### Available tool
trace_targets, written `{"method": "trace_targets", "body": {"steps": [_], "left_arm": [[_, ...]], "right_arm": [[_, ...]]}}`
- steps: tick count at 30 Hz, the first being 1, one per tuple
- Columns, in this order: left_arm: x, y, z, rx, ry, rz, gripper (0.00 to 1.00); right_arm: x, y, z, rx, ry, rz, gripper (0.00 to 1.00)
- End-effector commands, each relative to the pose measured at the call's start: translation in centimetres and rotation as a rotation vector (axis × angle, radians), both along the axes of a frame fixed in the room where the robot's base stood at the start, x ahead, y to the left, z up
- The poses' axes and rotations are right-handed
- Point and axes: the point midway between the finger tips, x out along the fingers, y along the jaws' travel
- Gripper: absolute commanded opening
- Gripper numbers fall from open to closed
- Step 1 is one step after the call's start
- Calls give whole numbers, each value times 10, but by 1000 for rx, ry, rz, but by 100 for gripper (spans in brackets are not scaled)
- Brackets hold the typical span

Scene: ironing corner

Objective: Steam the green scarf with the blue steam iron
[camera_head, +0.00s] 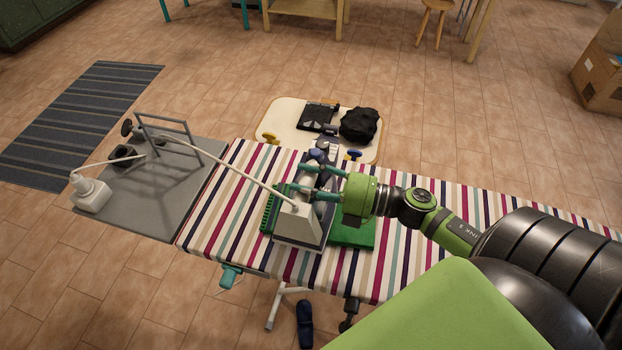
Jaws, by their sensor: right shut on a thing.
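The green scarf (352,233) lies folded flat on the striped ironing board (430,260), its fringe showing at the left. The steam iron (298,222) is over the scarf and hides its middle. Its visible rear is pale grey, with a darker lower edge and some blue toward the far end. A pale cord runs from it to the left. My right gripper (312,181) reaches in from the right and is shut on the iron's handle. I cannot tell whether the soleplate touches the scarf. My left gripper is not in view.
Beyond the board, a cream surface (283,117) holds dark items, including a black crumpled thing (360,125). The board's right part is clear beyond my arm.

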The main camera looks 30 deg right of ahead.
Motion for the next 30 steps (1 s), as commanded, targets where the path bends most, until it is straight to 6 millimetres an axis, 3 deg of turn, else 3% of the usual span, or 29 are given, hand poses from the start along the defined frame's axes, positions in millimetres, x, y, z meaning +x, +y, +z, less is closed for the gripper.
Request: {"method": "trace_targets", "body": {"steps": [30], "left_arm": [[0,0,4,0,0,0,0]], "right_arm": [[19,19,4,2,-8,1,0]]}}
